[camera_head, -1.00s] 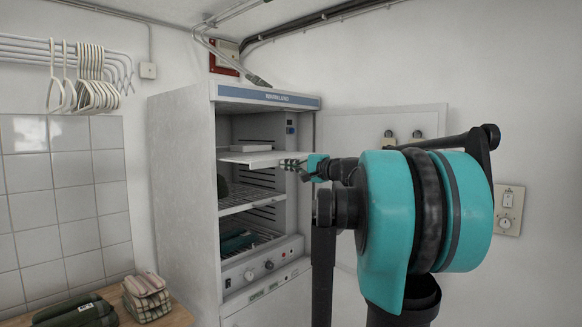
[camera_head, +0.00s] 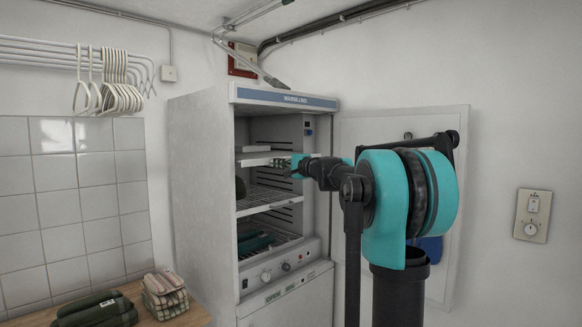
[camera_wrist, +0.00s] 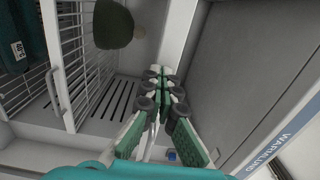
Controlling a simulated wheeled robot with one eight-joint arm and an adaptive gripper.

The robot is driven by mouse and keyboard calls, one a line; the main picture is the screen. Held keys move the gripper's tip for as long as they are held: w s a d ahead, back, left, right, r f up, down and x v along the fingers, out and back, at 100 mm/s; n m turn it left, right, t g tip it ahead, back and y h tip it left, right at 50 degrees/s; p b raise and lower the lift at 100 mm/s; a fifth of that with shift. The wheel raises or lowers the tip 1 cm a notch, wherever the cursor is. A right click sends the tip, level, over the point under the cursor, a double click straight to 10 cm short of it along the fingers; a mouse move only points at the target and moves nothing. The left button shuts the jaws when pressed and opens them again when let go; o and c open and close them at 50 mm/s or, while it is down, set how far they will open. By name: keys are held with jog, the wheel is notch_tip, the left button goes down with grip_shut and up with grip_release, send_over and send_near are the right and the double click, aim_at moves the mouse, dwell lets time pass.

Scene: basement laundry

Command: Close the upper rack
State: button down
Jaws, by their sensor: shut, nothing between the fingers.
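The upper rack (camera_head: 258,159) is a white shelf high in the open white drying cabinet (camera_head: 200,180), in the head view. It sits mostly within the cabinet opening; my gripper partly covers its right side, so I cannot tell how far it still sticks out. My gripper (camera_head: 274,162) is at the rack's front edge, shut and empty. Its green and white fingers converge in the wrist view (camera_wrist: 162,74), inside the cabinet. Contact with the rack is not clear.
Lower wire racks (camera_head: 268,198) hold dark green items (camera_head: 256,242). The control panel (camera_head: 280,264) is below them. A wooden counter (camera_head: 195,314) with folded cloths (camera_head: 165,294) stands at left. White hangers (camera_head: 118,92) hang on the wall.

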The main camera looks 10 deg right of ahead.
jog(key=x, duration=1)
jog(key=shift+w+a, duration=0.2)
jog(key=shift+w, duration=0.1)
jog(key=shift+r, duration=0.1)
jog(key=shift+s, duration=0.1)
